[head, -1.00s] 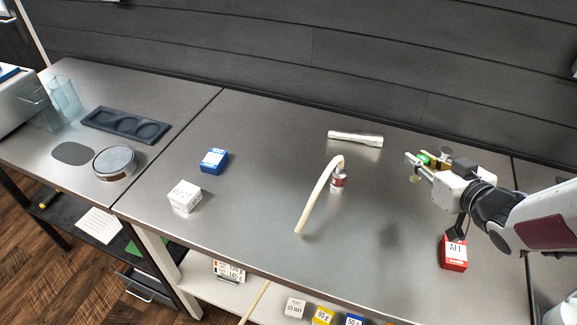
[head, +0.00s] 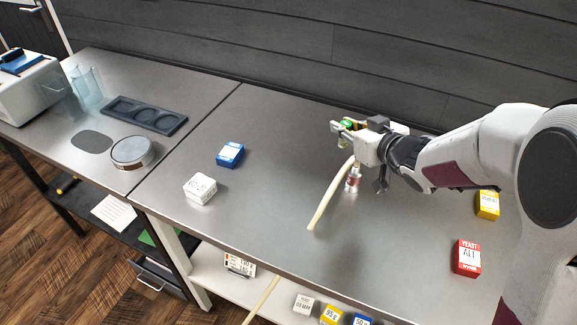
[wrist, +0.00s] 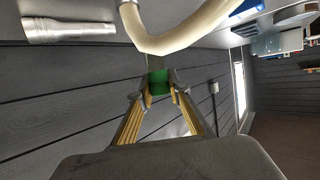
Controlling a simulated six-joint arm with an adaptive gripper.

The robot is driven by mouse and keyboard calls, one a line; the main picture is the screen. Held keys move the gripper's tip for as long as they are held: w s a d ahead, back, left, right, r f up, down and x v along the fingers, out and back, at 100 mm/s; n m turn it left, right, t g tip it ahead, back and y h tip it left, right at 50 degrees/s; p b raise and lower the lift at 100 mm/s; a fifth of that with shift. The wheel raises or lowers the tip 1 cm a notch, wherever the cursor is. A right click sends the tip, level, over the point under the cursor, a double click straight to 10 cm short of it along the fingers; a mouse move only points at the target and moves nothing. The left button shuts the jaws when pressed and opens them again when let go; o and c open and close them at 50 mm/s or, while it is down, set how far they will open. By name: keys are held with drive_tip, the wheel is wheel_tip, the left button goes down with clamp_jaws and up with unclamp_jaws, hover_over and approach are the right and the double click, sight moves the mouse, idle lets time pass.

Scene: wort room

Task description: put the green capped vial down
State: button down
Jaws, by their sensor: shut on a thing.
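The green capped vial (head: 347,124) is between the fingers of my gripper (head: 343,131), above the back middle of the steel bench. In the wrist view its green cap (wrist: 159,82) shows between the two fingertips (wrist: 158,90). My gripper is shut on it. The vial's lower part is largely hidden, and it appears held clear of the bench top. A pale hose (head: 328,196) runs from a small red-labelled fitting (head: 353,178) just below and in front of my gripper; it also shows close by in the wrist view (wrist: 185,28).
A blue box (head: 230,154) and a white box (head: 200,189) stand left of the hose. A red box (head: 466,258) and a yellow box (head: 488,205) stand at right. A dark tray with round recesses (head: 146,115) and a round tin (head: 131,152) sit on the left bench.

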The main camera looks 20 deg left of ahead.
drive_tip(key=s+a+n+g+y, duration=0.1)
drive_tip(key=s+a, duration=0.2)
drive_tip(key=a, duration=1)
drive_tip(key=shift+a+f, duration=0.1)
drive_tip(key=shift+f, duration=3)
drive_tip(key=shift+f, duration=0.1)
drive_tip(key=shift+f, duration=1.8)
drive_tip(key=shift+f, duration=0.15)
drive_tip(key=c, duration=1.9)
unclamp_jaws()
